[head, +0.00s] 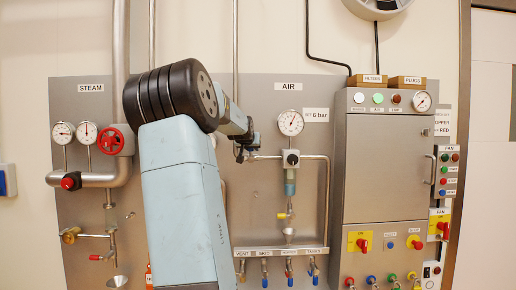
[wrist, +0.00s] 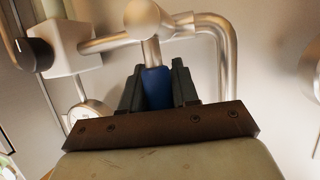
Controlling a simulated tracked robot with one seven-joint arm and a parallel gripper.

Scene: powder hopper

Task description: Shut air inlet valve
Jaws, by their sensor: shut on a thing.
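The air inlet valve (wrist: 148,20) shows in the wrist view as a round silver body on a bent pipe. Its blue lever (wrist: 157,88) points down in that picture, roughly across the pipe stretch beside it. My gripper (wrist: 157,82) is shut on the blue lever, with one dark finger on each side. In the head view my gripper (head: 241,154) is small, at the left end of the air pipe under the AIR sign (head: 288,86). My arm hides the valve and lever there.
The air regulator (head: 291,159) and air gauge (head: 291,122) are just right of my gripper. Steam pipework with a red handwheel (head: 110,141) is on the left. A control cabinet (head: 384,165) stands at right.

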